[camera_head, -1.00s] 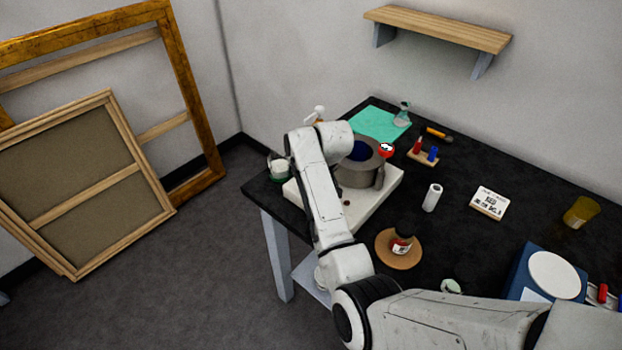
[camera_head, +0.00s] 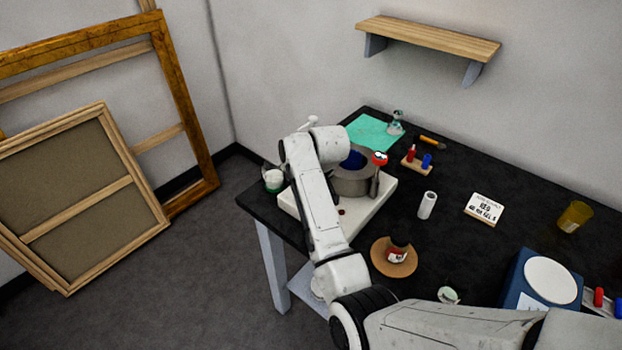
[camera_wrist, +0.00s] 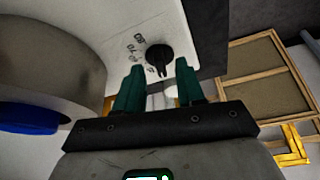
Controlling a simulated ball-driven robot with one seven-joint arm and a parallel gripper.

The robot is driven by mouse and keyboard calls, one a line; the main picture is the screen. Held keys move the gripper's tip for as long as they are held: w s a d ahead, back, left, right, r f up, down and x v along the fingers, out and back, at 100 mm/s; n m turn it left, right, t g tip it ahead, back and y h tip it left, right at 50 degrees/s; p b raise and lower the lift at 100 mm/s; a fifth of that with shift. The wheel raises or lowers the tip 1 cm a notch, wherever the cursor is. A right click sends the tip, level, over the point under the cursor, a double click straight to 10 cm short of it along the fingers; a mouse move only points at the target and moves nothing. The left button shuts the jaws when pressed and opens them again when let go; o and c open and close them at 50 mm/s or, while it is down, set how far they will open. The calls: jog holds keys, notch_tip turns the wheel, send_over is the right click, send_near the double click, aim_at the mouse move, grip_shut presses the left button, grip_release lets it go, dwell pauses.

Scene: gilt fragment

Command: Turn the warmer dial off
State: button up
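The warmer has a white base (camera_head: 375,205) carrying a round grey pot (camera_head: 352,184) with dark blue inside, at the left end of the black table. In the wrist view, the black dial (camera_wrist: 158,58) sits on the warmer's white panel (camera_wrist: 175,25), with small dark markings on its left. My gripper (camera_wrist: 158,78) is open and empty. Its two green fingers point toward the dial, one on each side of its lower part; I cannot tell whether they touch it. In the head view my arm covers part of the warmer, and the fingers and dial are not clearly seen.
A red-topped upright tool (camera_head: 379,159) stands at the pot's right. A glass jar (camera_head: 273,180) stands left of the warmer. Framed canvases (camera_head: 80,190) lean at left.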

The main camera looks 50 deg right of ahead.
jog(key=v, duration=0.9)
jog(key=shift+b, duration=0.45)
jog(key=shift+r, duration=0.15)
jog(key=s+a+f+n, duration=0.1)
jog(key=s+a+f, duration=0.3)
jog(key=s+a, duration=0.25)
jog(key=s+a+f+n+y, duration=0.1)
jog(key=s+a+f, duration=0.2)
jog(key=s+a, duration=0.35)
jog(key=s+a+f, duration=0.4)
jog(key=s+a, duration=0.2)
jog(key=s, duration=0.1)
jog(key=s+d+f+g+b, duration=0.1)
jog(key=s+d+f+g, duration=0.1)
jog(key=s+f, duration=0.5)
jog(key=s+g, duration=0.1)
jog(key=s, duration=0.1)
jog(key=shift+s, duration=0.35)
